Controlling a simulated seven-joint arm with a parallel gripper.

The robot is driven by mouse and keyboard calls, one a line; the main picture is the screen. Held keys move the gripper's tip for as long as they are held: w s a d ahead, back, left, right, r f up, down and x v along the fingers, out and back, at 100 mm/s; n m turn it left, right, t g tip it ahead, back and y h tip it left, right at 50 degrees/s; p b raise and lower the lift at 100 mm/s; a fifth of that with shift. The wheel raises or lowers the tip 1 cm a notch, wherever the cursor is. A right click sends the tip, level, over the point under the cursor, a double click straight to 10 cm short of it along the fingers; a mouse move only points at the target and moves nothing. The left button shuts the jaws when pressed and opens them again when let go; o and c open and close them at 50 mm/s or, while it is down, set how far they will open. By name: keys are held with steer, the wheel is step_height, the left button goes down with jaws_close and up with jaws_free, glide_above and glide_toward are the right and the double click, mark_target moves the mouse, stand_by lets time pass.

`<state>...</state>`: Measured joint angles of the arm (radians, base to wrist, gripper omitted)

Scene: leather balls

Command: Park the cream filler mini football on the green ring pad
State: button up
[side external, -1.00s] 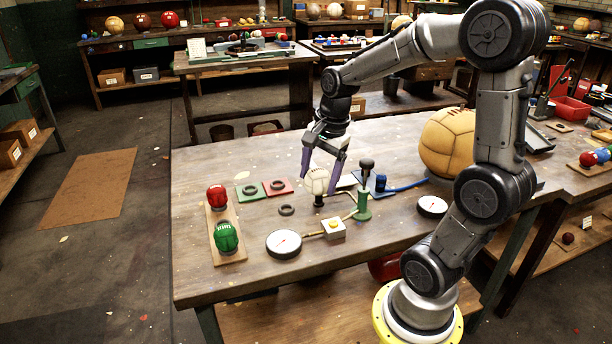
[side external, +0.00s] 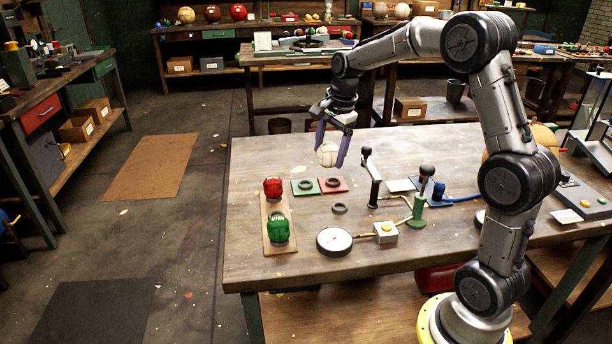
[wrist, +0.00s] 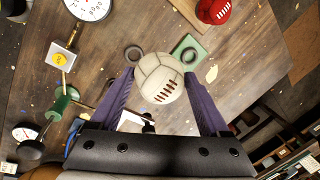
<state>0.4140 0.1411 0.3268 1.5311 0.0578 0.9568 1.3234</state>
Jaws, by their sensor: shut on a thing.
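The cream mini football (side external: 328,155) is held between the purple fingers of my gripper (side external: 331,160), raised above the bench behind the pads. In the wrist view the cream ball (wrist: 158,78), with brown lacing, sits between both fingertips (wrist: 160,82). The green pad also shows in the wrist view (wrist: 181,42), just beyond the ball to the upper right. The red ring pad (side external: 342,188) adjoins it on the right; in the wrist view the ball hides it.
A red ball (side external: 272,188) and a green ball (side external: 279,228) stand on a wooden board (side external: 265,240). A loose black ring (side external: 339,208), a gauge (side external: 334,241), a black upright stand (side external: 374,188) and a green pump (side external: 418,207) stand nearby on the bench.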

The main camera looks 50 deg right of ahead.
steer(key=w+d+f, duration=0.1)
steer(key=w+f, duration=0.2)
steer(key=w+d+f, duration=0.1)
steer(key=w+f, duration=0.1)
steer(key=w, duration=0.1)
steer(key=w+d+f, duration=0.2)
steer(key=w+f, duration=0.1)
steer(key=w, duration=0.1)
steer(key=shift+w+d+f, duration=0.1)
steer(key=shift+f, duration=1.75)
steer(key=shift+f, duration=0.1)
steer(key=o, duration=1.5)
steer(key=shift+f, duration=0.1)
